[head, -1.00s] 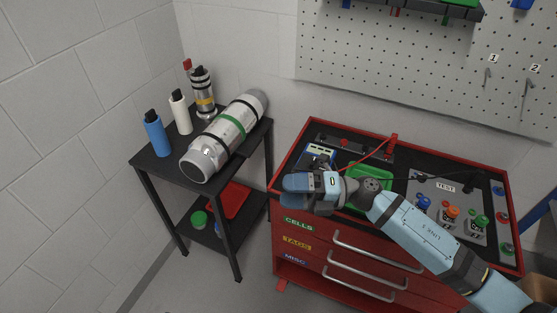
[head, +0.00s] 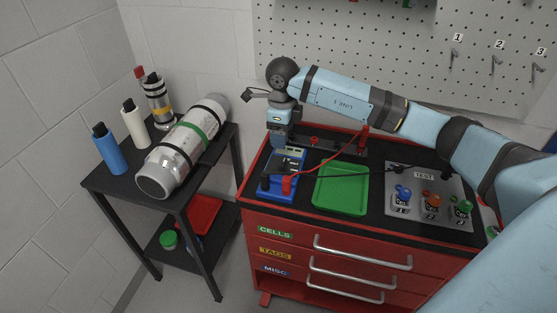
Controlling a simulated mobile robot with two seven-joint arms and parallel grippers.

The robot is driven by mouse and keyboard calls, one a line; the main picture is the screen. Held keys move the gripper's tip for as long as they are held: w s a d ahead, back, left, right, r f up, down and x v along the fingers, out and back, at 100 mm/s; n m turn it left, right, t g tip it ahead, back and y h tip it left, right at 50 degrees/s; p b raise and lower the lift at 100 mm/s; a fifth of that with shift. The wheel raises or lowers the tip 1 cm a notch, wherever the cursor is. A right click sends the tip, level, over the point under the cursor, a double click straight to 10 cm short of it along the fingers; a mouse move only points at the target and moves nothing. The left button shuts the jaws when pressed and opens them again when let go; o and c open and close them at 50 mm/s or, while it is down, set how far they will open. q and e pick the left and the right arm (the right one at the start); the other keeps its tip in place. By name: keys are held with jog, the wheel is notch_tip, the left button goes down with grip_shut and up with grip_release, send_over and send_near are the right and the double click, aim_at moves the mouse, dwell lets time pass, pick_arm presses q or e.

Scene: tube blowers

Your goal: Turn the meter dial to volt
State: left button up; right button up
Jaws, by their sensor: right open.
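The meter (head: 276,189) is a blue box lying on the black top of the red cabinet, near its left end. Its face has a small display near the back and a dark dial area (head: 288,168) in the middle; the dial's pointing is too small to read. A black plug and a red plug sit at its front. My right gripper (head: 282,144) points down over the back end of the meter. It is open, though its fingertips are hard to make out, and contact with the meter cannot be told. My left gripper is not in view.
Red and black leads run from the meter over a green tray (head: 342,209) to a red post and the grey TEST panel (head: 425,178). A black side table (head: 108,187) at left bears a metal cylinder (head: 184,146) and bottles. A pegboard (head: 360,40) hangs behind.

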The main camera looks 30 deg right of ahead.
aim_at(282, 162)
notch_tip(282, 162, down, 10)
jog(key=shift+f, duration=0.1)
dwell(0.4)
jog(key=c, duration=0.9)
